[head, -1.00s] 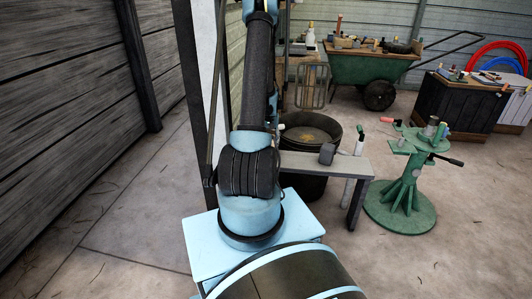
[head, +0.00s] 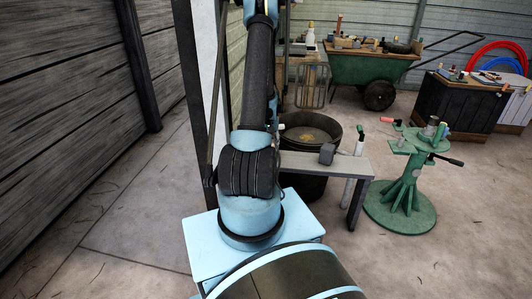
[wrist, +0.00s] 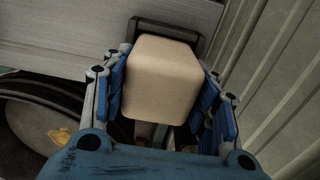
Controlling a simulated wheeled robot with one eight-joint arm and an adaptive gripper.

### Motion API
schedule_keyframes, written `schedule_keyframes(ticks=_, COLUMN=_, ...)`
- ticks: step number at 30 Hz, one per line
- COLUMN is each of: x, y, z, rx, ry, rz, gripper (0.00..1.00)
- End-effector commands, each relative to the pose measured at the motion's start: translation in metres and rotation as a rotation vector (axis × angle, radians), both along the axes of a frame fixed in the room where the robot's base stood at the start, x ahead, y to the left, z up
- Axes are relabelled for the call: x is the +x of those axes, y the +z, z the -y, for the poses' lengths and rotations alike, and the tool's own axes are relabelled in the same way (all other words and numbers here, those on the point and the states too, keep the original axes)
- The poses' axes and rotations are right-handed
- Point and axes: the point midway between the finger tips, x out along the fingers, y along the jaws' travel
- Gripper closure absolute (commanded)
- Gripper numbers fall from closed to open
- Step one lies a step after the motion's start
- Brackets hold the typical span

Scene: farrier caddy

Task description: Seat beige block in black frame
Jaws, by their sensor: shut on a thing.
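The beige block (wrist: 160,75) is a rounded cube, large in the middle of the wrist view. My gripper (wrist: 165,88) is shut on it, with a blue finger along its left side and another along its right. The black frame (wrist: 193,25) shows as a dark rim just beyond the block's top edge and at its upper corners. The block covers most of the frame, so I cannot tell whether the two touch. In the head view my gripper is out of sight, and I see neither the block nor the frame there.
A green stand (head: 400,190) is to the right. A green wheelbarrow (head: 365,68) and a dark cabinet (head: 455,107) stand behind. Open floor lies in front.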

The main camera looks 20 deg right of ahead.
Motion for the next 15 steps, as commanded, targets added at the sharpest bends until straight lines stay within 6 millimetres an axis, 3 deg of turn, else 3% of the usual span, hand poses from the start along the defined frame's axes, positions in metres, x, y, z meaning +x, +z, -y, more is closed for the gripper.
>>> schedule_keyframes(ticks=15, x=0.0002, y=-0.0029, z=0.0001, rx=0.0, ry=0.0, rz=0.0, gripper=0.77)
